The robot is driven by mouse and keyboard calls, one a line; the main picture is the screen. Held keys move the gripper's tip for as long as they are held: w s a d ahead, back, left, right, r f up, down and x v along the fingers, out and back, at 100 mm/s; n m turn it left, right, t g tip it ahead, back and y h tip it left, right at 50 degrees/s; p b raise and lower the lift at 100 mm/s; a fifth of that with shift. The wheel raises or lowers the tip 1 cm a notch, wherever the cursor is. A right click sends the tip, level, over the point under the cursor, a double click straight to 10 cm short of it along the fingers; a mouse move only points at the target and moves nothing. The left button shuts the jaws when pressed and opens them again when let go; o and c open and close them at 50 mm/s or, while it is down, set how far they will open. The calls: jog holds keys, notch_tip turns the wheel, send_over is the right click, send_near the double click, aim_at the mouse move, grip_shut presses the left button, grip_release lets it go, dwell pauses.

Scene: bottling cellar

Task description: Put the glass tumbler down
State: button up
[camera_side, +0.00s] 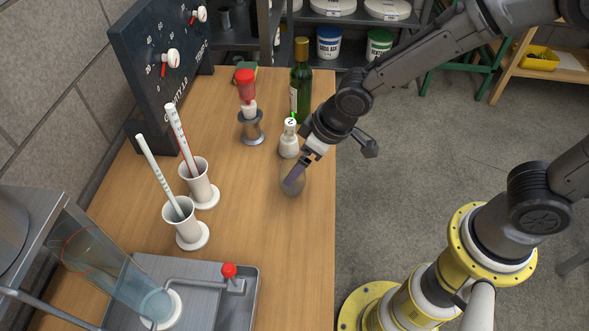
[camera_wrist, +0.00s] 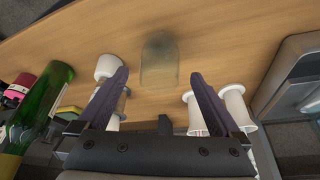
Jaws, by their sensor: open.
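The clear glass tumbler (camera_side: 299,191) is on the wooden bench near its right edge in the side view, faint and partly behind my finger. In the wrist view the tumbler (camera_wrist: 158,62) shows against the wood, just beyond my fingertips and centred between them. My gripper (camera_side: 293,180) reaches down to the tumbler from the upper right. In the wrist view my gripper (camera_wrist: 156,76) has its two dark purple fingers spread apart, with a gap between them. Whether a finger touches the glass I cannot tell.
A white stoppered bottle (camera_side: 289,142) and a green bottle (camera_side: 301,90) stand close behind the tumbler. A red-topped item (camera_side: 246,92) sits on a grey stand. Two white holders (camera_side: 186,232) with sticks stand left. A metal tray (camera_side: 213,298) lies in front. Bare wood surrounds the tumbler's left and front.

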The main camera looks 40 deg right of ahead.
jog(key=a+v, duration=0.1)
jog(key=v, duration=0.5)
jog(key=shift+d, duration=0.5)
jog(key=s+d+r+m, duration=0.2)
jog(key=s+d+r, duration=0.2)
jog(key=d+r, duration=0.4)
jog(key=s+d+r+m+h, duration=0.1)
jog(key=s+d+r, duration=0.1)
jog(key=s+d, duration=0.2)
jog(key=s+d+r+m+t, duration=0.1)
jog(key=s+d, duration=0.3)
jog(key=s, duration=0.5)
jog(key=shift+s+d+r+m+h, duration=0.3)
jog(key=shift+s+r+h, duration=0.1)
jog(key=shift+r, duration=0.15)
